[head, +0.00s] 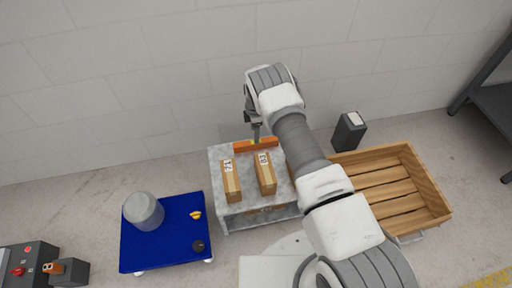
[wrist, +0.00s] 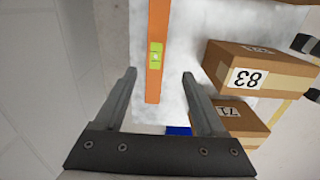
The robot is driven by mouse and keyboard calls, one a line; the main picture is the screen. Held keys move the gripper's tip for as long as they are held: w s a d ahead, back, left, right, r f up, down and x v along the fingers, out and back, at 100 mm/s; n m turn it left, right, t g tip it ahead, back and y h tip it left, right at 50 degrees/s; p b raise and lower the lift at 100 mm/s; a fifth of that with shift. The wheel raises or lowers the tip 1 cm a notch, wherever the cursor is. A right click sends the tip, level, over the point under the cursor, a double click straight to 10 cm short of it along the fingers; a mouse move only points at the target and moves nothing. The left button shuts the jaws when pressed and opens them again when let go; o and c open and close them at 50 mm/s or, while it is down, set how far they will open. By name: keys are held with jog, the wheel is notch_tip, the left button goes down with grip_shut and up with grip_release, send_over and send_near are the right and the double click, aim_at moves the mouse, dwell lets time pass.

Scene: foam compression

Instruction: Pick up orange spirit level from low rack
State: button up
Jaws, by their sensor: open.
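The orange spirit level (head: 263,144) lies on the grey low rack (head: 219,155), along its back edge by the wall. In the wrist view the orange spirit level (wrist: 156,82) shows its yellow-green vial and runs up between my fingers. My gripper (wrist: 160,76) is open, with one finger on each side of the level and gaps to both. In the head view my gripper (head: 255,134) is over the level, partly hidden by my wrist. The far end of the level is cut off in the wrist view.
Two cardboard boxes, one left (head: 231,181) and one right (head: 265,174), stand on the rack in front of the level. A blue platform (head: 167,253) with a grey cylinder (head: 143,211) is at left. A wooden crate (head: 435,190) and a dark box (head: 349,132) are at right.

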notch_tip(320, 180, down, 3)
jog(key=shift+f+b, duration=0.2)
jog(key=shift+b, duration=0.2)
jog(key=shift+w+d+f+b, duration=0.1)
jog(key=shift+w+f+b, duration=0.1)
jog(key=shift+f+b, duration=0.85)
jog(key=shift+w+d+f+b, duration=0.15)
jog(key=shift+f+b, duration=0.3)
jog(key=shift+f, duration=1.1)
jog(key=shift+w, duration=0.1)
grip_shut()
